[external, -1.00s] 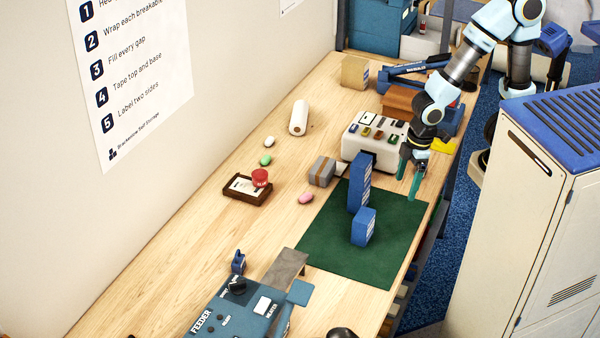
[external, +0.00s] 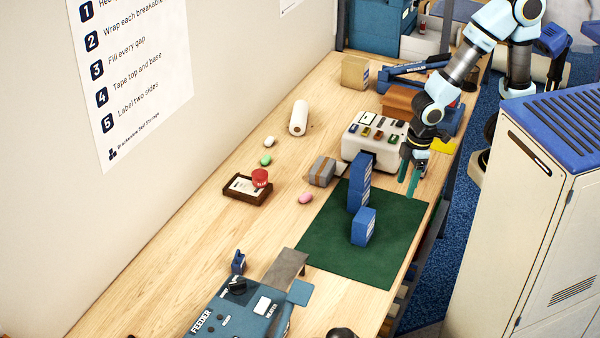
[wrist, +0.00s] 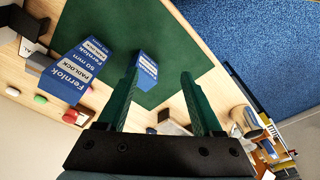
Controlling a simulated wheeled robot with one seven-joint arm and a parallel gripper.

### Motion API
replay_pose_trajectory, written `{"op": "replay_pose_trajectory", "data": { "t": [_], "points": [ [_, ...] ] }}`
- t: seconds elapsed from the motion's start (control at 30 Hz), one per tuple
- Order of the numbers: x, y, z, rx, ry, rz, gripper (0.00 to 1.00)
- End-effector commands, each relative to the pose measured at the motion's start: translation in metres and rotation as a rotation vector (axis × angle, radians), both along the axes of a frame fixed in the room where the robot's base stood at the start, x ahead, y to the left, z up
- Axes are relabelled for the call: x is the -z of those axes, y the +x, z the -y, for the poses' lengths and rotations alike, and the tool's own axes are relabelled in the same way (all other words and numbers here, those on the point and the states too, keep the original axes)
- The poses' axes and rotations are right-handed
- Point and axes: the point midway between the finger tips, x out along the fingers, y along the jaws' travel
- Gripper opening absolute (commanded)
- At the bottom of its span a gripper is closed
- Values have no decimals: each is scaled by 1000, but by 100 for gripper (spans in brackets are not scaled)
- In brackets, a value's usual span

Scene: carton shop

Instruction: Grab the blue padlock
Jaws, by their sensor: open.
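Blue cartons printed "Fernlok 50 mm padlock" stand on the green mat (external: 325,243). One blue padlock carton (external: 363,227) stands alone near the mat's middle. Behind it is a tall blue stack (external: 358,185), with its upper part slightly out of line with the lower. In the wrist view a large blue carton (wrist: 72,72) is at left, and another blue carton (wrist: 147,68) lies beyond the left fingertip. My gripper (external: 408,183) is open and empty, above the mat's back right edge, to the right of the stack. Its green fingers (wrist: 161,72) point toward the mat.
A white panel with coloured switches (external: 375,137) stands behind the mat. A grey taped box (external: 322,171) and pink oval (external: 306,198) sit left of it. The feeder (external: 235,308) is at the front, with a small blue object (external: 238,262) beside it. The mat's front is clear.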

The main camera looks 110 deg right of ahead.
Motion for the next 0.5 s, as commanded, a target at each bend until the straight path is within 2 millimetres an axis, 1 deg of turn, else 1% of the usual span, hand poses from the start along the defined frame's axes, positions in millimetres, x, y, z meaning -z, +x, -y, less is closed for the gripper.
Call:
{"op": "replay_pose_trajectory", "data": {
  "t": [0.17, 0.43, 0.47, 0.5],
  "points": [
    [-11, 1, 0, 0, 0, 4, 68],
    [-50, 1, 0, 1, 0, 6, 68],
    [-53, 2, 0, 4, 0, 4, 68],
    [-48, 10, 0, 35, 11, -1, 68]
  ]
}}
